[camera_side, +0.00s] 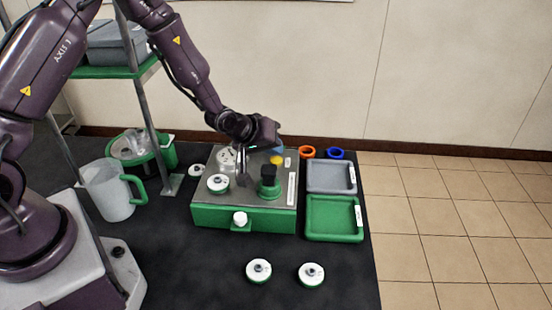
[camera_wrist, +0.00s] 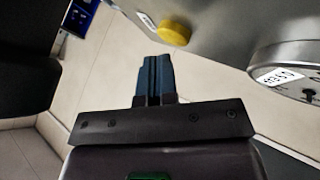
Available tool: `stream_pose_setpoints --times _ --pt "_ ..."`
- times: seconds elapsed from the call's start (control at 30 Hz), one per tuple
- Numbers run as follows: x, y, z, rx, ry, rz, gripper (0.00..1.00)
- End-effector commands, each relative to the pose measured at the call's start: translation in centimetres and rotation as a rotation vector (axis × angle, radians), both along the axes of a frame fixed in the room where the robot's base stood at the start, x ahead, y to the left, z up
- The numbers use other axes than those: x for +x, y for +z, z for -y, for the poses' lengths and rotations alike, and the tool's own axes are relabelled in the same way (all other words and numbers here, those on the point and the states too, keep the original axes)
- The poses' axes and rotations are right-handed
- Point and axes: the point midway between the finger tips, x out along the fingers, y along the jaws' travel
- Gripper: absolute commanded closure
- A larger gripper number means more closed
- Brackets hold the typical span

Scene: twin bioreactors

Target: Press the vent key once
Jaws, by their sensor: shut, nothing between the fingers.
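My gripper (camera_wrist: 155,60) is shut and empty, its two blue fingers side by side. In the wrist view, a round yellow key (camera_wrist: 174,33) stands out from the grey panel just beyond the fingertips, with a small white label (camera_wrist: 147,20) beside it. I cannot read that label, so I cannot confirm this is the vent key. In the side view, the yellow key (camera_side: 277,160) is on the far right of the grey-topped green unit (camera_side: 245,219), and my gripper (camera_side: 270,154) is just above it. A small gap seems to separate them; contact cannot be told.
A dial with a label (camera_wrist: 295,80) is right of the fingers in the wrist view. A black-topped green knob (camera_side: 269,185) stands in front of the key. Grey (camera_side: 331,177) and green (camera_side: 334,219) trays lie to the right. A white jug (camera_side: 107,192) stands left.

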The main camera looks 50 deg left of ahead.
Motion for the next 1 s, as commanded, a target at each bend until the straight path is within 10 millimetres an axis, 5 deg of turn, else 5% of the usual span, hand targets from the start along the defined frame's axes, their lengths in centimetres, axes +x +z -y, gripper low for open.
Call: stream_pose_setpoints --times 1.0 --pt "0.03 -0.99 -0.01 -0.001 0.001 0.0 1.0"
